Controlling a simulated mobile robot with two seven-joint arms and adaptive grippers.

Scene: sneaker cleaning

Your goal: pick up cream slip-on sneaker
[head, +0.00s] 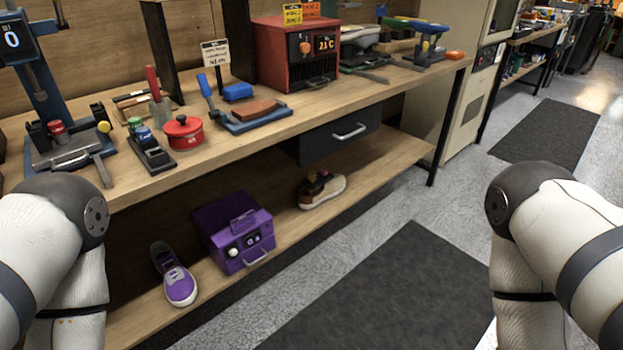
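A sneaker with a cream toe and a dark, reddish-brown upper part (334,187) rests on the lower shelf, to the right of the purple box. It is the only shoe in view with cream on it; whether it is a slip-on is too small to tell. A purple sneaker with a white sole (177,280) lies on the same shelf, left of the purple box. Both my arms show at the left and right sides of the head view, but neither gripper is in view. Both visible arms are well apart from the shoes.
A purple box with a handle (235,232) stands on the lower shelf (385,160) between the shoes. The workbench top (225,150) overhangs this shelf and carries a red pot (184,134), a red heater-like box (297,52) and tools. A dark mat (390,290) covers clear floor in front.

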